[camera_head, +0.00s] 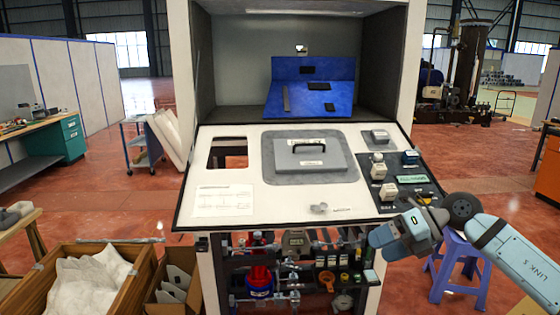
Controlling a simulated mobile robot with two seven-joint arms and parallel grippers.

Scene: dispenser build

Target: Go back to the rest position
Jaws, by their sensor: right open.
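My right gripper (394,234) is at the lower right, beside the front right corner of the dispenser's sloped white worktop (262,200). Its arm comes in from the right edge. It is open, and I see nothing held in it. The grey lid with a black handle (312,158) lies flat in the middle of the worktop, apart from the gripper. My left gripper is not in view.
A dark control panel (418,196) with several switches is close above the gripper. A purple stool (458,265) stands behind the arm. Below the worktop are pipes and valves (262,280). A wooden crate with white sacks (90,275) stands at the lower left.

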